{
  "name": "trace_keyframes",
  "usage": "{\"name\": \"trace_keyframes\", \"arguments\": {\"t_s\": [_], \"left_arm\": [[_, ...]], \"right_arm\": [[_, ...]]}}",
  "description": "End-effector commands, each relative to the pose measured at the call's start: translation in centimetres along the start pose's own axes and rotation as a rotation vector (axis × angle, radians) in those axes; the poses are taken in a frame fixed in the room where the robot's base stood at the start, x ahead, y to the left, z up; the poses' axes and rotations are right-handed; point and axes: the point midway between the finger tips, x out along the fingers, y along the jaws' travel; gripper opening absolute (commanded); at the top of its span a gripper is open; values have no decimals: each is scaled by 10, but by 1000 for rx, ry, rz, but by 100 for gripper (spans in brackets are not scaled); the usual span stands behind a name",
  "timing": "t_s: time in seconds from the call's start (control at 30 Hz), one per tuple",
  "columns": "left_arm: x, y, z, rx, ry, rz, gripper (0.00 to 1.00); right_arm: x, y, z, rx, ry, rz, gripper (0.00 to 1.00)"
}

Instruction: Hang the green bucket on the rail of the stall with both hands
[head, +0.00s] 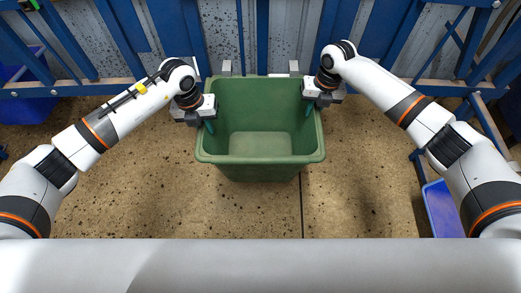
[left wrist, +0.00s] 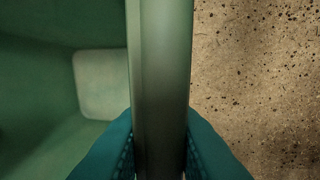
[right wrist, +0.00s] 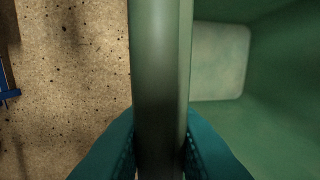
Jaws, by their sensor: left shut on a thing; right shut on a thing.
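The green bucket (head: 260,170) is in the middle of the head view, open side up, its inside empty. My left gripper (head: 207,122) is shut on its left rim and my right gripper (head: 311,106) is shut on its right rim. In the left wrist view the rim (left wrist: 162,70) runs between the teal fingers. In the right wrist view the rim (right wrist: 160,70) is likewise between the fingers. The blue rail (head: 110,88) of the stall runs behind the bucket. Two grey claws (head: 226,69) (head: 294,68) stand at the bucket's back edge; whether they touch it I cannot tell.
Blue uprights (head: 262,35) and grey panels rise behind the rail. A blue crate (head: 441,207) is on the floor at the right, and a dark blue bin (head: 25,108) is at the far left. The speckled floor (head: 150,200) in front is clear.

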Motion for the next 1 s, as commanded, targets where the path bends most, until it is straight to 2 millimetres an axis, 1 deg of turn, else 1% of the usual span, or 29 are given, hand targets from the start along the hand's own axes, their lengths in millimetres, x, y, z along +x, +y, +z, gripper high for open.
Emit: {"name": "trace_keyframes", "arguments": {"t_s": [0.03, 0.47, 0.67, 1.0], "left_arm": [[-1, -3, -1, -4, 3, -6, 0], [2, -3, -2, -4, 4, -6, 0], [12, -4, -2, -4, 4, -6, 0], [34, -8, -2, -5, 4, -6, 0]], "right_arm": [[-1, 5, -2, 7, 5, 9, 0], [2, 5, -2, 8, 6, 9, 0], [12, 7, -2, 8, 6, 9, 0], [34, 10, -2, 8, 6, 9, 0]]}}
